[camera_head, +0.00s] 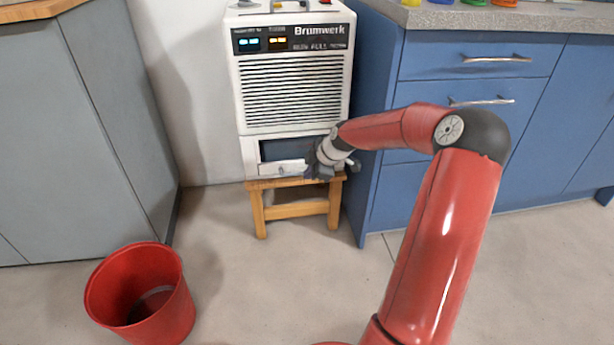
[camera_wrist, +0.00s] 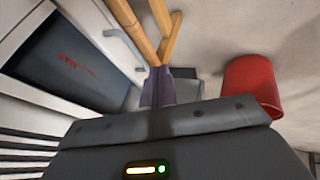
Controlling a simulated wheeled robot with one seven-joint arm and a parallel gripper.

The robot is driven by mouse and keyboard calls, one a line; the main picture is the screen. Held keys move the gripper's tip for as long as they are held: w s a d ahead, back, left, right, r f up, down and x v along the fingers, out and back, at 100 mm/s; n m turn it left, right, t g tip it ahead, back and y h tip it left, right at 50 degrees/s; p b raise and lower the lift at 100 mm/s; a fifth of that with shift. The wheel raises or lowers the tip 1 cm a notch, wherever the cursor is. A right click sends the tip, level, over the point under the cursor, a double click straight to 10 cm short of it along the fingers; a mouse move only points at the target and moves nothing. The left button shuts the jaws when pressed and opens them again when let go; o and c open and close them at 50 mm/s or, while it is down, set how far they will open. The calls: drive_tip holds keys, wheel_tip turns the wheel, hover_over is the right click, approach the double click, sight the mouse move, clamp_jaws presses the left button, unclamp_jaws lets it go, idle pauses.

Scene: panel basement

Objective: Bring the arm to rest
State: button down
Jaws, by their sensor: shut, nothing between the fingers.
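My red arm (camera_head: 440,240) reaches from the lower right across to the front of a white Brumwerk machine (camera_head: 295,85). My gripper (camera_head: 318,172) is at the machine's lower right, in front of its dark lower panel. In the wrist view my gripper (camera_wrist: 158,90) has its fingers together, with nothing between them. The dark panel with a red mark (camera_wrist: 75,60) and a pale handle (camera_wrist: 122,45) lie to the left of the fingers there. I cannot tell from the head view whether the gripper touches the machine.
The machine stands on a wooden stool (camera_head: 297,209). A red bucket (camera_head: 160,310) is on the floor at lower left. Blue drawers (camera_head: 475,60) under a grey counter are to the right. A grey cabinet (camera_head: 60,150) is at left. Floor between bucket and my arm is clear.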

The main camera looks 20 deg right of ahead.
drive_tip(key=s+a+r+m+g+h+p, duration=0.1)
drive_tip(key=s+a+r+m+h+p, duration=0.15)
drive_tip(key=s+a+r, duration=0.45)
drive_tip(key=s+a+r+m+g+h+p, duration=0.1)
drive_tip(key=s+a+r+m+h+p, duration=0.15)
drive_tip(key=s+a+r, duration=0.5)
drive_tip(key=s+a+r+m+y+p, duration=0.1)
drive_tip(key=s+r+m, duration=0.3)
drive_tip(key=s, duration=0.6)
drive_tip(key=s+a+r+m+t+y+p, duration=0.1)
drive_tip(key=s+r+m, duration=0.4)
drive_tip(key=s, duration=0.5)
wheel_tip(320, 180, up, 2)
drive_tip(key=shift+s+a+r+t+p, duration=0.1)
drive_tip(key=shift+s+a+t+p, duration=0.2)
drive_tip(key=shift+a, duration=0.3)
